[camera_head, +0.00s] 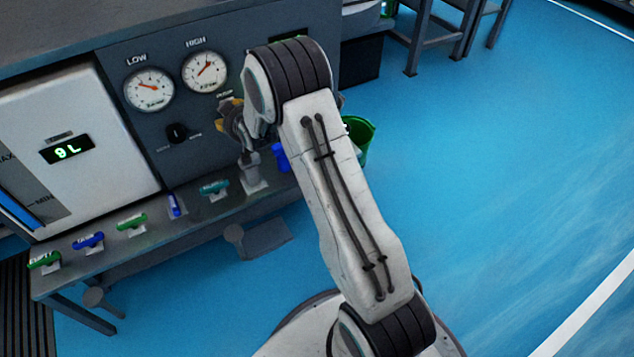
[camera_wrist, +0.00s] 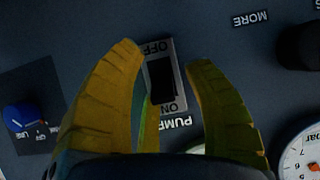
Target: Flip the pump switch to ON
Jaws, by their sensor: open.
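The pump switch (camera_wrist: 161,78) is a black rocker in a pale plate, seen upside down in the wrist view. OFF is printed at its top end and ON at its bottom end, beside the PUMP label. I cannot tell which way the rocker is tilted. My gripper (camera_wrist: 164,57) is open, with one yellow finger on each side of the switch and nothing held. I cannot tell whether a finger touches the panel. In the head view my gripper (camera_head: 230,115) is in front of the panel and hides the switch.
The grey panel carries the LOW gauge (camera_head: 149,89), the HIGH gauge (camera_head: 204,71) and a black knob (camera_head: 177,133). A tank display (camera_head: 67,149) reads 9 L. Several green and blue valve handles (camera_head: 132,222) line the ledge below. A blue knob (camera_wrist: 25,116) is at left in the wrist view.

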